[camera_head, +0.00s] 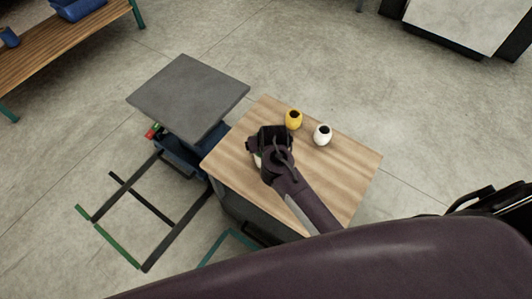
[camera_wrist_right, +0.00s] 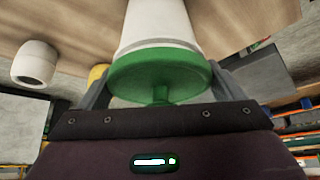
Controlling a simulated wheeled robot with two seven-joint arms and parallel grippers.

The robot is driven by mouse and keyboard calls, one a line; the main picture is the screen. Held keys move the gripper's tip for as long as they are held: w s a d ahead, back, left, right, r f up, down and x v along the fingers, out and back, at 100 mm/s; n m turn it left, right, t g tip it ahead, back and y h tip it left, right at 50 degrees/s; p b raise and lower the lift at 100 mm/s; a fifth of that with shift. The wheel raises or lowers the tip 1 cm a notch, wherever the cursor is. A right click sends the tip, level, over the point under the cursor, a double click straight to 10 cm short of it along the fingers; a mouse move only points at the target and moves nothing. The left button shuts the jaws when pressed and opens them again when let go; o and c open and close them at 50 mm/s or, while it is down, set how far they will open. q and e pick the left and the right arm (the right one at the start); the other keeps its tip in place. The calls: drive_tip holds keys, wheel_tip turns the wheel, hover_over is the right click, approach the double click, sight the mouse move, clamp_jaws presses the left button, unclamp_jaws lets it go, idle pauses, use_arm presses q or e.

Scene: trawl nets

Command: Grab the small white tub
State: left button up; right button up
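A small white tub (camera_wrist_right: 158,25) with a green end (camera_wrist_right: 158,72) fills the middle of the right wrist view. My right gripper (camera_wrist_right: 160,72) has one finger on each side of the green end. The fingers look very close to its edges; I cannot tell whether they press on it. In the head view my right gripper (camera_head: 268,145) is over the wooden table top (camera_head: 335,185) and hides most of the tub; a small pale bit shows at its left. My left gripper is not in view.
A yellow pot (camera_head: 293,119) and a white pot (camera_head: 322,135) stand on the table just behind and right of my right gripper. A grey-topped cart (camera_head: 190,95) stands to the left. The table's front right is free.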

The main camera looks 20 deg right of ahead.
drive_tip(key=shift+c, duration=1.4)
